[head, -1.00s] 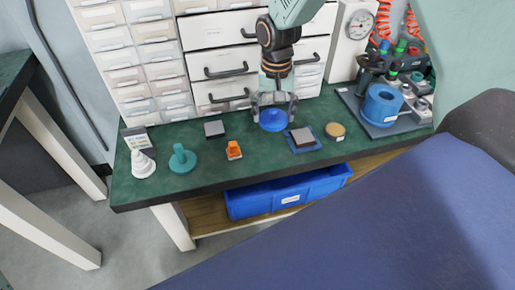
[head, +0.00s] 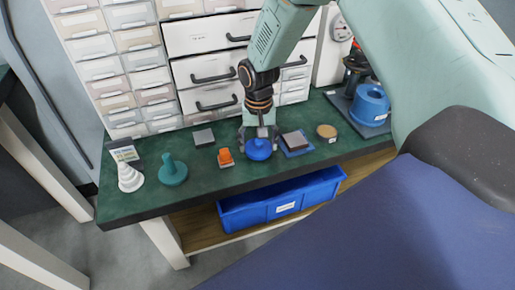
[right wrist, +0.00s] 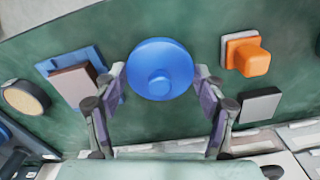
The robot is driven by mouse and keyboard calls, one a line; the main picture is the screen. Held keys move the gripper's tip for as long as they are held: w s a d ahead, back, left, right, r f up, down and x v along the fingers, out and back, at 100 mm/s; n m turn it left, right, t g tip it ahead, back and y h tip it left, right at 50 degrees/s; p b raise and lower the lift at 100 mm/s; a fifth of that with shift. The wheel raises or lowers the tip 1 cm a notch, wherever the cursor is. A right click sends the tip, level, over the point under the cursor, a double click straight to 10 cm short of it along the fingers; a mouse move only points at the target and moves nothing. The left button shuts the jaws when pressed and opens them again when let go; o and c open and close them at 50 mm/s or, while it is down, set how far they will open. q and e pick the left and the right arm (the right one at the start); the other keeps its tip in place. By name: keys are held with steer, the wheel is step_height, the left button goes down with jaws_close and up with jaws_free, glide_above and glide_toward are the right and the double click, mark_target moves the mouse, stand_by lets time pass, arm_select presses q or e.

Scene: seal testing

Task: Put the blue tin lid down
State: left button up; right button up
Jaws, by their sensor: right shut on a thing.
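The blue tin lid (head: 259,153) is a round blue disc with a small raised knob, over the green bench top between an orange block and a dark block on a blue plate. My right gripper (head: 258,140) comes down from above and is shut on the lid. In the right wrist view the lid (right wrist: 160,58) sits between the two fingers of the gripper (right wrist: 160,80). I cannot tell whether the lid's underside touches the bench. My left gripper is not in view.
The orange block (head: 225,158) is left of the lid; the blue plate (head: 306,151) with its dark block is close on the right. A grey block (head: 203,137), teal piece (head: 173,172), white cone (head: 130,178) and tan disc (head: 326,131) stand around. Drawers (head: 210,70) rise behind.

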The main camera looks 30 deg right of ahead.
steer(key=shift+f, duration=0.65)
steer(key=shift+w, duration=0.15)
steer(key=o, duration=0.5)
steer(key=shift+f, duration=0.1)
steer(key=o, duration=0.4)
steer(key=shift+f, duration=0.1)
steer(key=shift+o, duration=0.3)
